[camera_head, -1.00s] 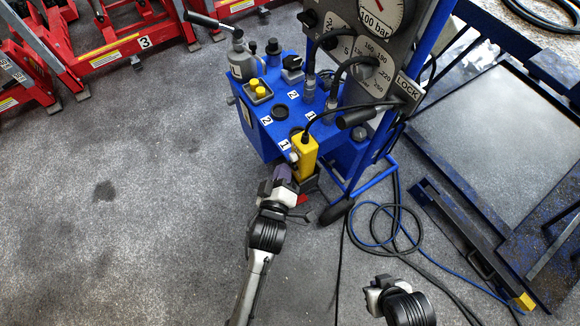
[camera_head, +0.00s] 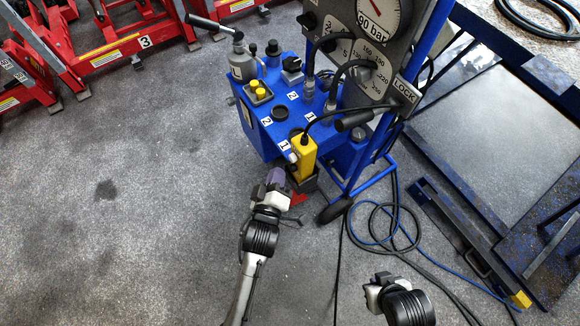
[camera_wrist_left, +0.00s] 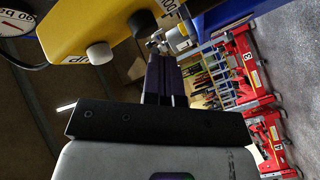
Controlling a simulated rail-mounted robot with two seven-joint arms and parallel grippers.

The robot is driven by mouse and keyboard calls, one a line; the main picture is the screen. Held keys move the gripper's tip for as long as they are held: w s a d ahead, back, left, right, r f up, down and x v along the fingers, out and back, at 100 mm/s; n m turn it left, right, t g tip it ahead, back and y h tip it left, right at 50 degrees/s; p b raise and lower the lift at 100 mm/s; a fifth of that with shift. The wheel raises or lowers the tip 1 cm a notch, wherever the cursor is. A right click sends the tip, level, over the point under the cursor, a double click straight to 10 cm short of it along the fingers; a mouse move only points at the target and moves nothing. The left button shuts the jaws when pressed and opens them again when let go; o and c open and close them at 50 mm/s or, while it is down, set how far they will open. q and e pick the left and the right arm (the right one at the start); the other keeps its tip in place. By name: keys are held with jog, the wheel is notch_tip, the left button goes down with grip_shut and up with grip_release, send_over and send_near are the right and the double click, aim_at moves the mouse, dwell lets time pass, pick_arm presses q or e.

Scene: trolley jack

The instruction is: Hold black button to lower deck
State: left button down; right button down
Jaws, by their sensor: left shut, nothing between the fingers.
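The yellow hand control (camera_head: 304,156) hangs at the front of the blue pump unit. In the left wrist view the yellow control (camera_wrist_left: 75,25) shows two round buttons, a lighter grey one (camera_wrist_left: 98,52) and a darker one (camera_wrist_left: 142,22). A label sits by the lighter one. My left gripper (camera_head: 279,175) is shut and empty, just left of and below the control. Its dark fingers (camera_wrist_left: 160,66) point toward the darker button's side; I cannot tell whether they touch it. My right gripper (camera_head: 371,292) is at the bottom, its fingers unclear. A blue-framed deck (camera_head: 455,178) lies at the right.
The gauge (camera_head: 382,18) on the grey panel reads 90 bar. Hoses and cables (camera_head: 385,230) lie looped on the floor right of my left arm. Red stands (camera_head: 120,40) are at the back left. The floor at left is clear.

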pick_arm(q)
jog(key=s+a+p, duration=0.1)
jog(key=a+p, duration=0.1)
jog(key=a, duration=0.1)
jog(key=s+a+p, duration=0.1)
jog(key=shift+s+a, duration=0.15)
jog(key=shift+s, duration=0.15)
dwell(1.9)
